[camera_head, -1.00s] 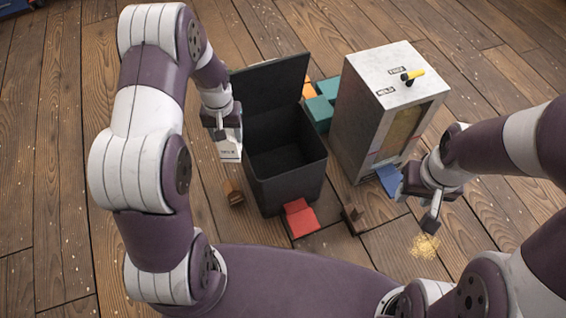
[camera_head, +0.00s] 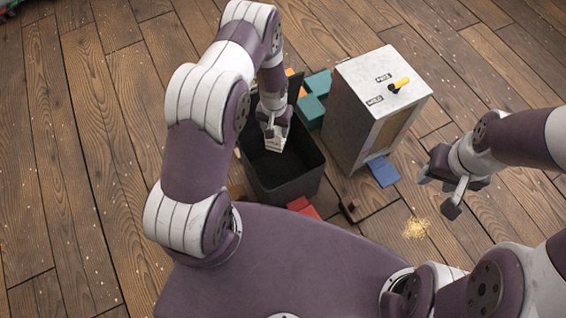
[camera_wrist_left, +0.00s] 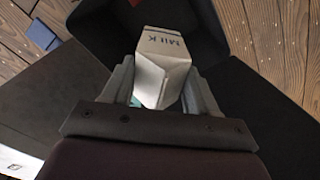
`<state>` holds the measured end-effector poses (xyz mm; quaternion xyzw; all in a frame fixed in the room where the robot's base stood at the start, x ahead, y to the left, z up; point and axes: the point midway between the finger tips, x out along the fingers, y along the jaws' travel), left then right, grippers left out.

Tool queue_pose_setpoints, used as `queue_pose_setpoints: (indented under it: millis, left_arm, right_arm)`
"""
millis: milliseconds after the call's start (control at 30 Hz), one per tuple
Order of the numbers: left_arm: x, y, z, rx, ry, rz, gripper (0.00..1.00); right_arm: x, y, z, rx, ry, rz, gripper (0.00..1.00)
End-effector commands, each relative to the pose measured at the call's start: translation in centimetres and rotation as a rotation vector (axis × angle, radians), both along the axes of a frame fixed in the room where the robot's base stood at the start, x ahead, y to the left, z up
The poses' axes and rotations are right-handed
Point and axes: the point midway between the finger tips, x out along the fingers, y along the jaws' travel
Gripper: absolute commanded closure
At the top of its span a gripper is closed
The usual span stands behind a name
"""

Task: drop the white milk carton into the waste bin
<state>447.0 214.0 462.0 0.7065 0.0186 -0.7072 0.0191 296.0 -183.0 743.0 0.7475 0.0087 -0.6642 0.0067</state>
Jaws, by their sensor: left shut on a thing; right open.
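The white milk carton (camera_head: 274,143) is held by my left gripper (camera_head: 275,129) over the open mouth of the dark waste bin (camera_head: 284,188). In the left wrist view the carton (camera_wrist_left: 162,62), marked MILK, sits between the two fingers of my left gripper (camera_wrist_left: 162,88), with dark bin walls (camera_wrist_left: 90,35) around it. The bin's lid stands up at the back, mostly hidden by my left arm. My right gripper (camera_head: 440,193) is open and empty, above the floor at the right.
Spilled grains (camera_head: 416,228) lie on the wooden floor at the right.

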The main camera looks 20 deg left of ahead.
Motion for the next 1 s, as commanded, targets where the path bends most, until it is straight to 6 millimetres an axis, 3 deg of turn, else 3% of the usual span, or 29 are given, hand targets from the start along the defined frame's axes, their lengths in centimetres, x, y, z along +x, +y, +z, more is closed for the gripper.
queue_pose_setpoints:
  millis: [67,233,667,967,1000]
  left_arm:
    - [0.0,0.2,-0.5,0.000,0.003,0.003,0.85]
    - [0.2,0.4,-2.2,0.000,-0.001,0.005,0.85]
    - [0.3,0.3,-7.8,0.000,-0.001,0.004,0.85]
    - [0.3,0.4,-8.0,0.000,-0.001,0.004,0.85]
    - [0.3,0.3,-8.0,0.000,-0.001,0.004,0.35]
  right_arm:
    - [0.0,0.0,1.4,0.000,0.000,0.000,0.57]
    - [0.0,0.0,1.5,0.000,0.000,0.000,0.57]
    - [0.0,0.0,-3.2,0.000,0.001,0.000,0.57]
    - [0.0,0.0,-3.3,0.000,0.000,0.000,0.57]
    - [0.0,0.0,-3.3,0.000,0.000,0.000,0.57]
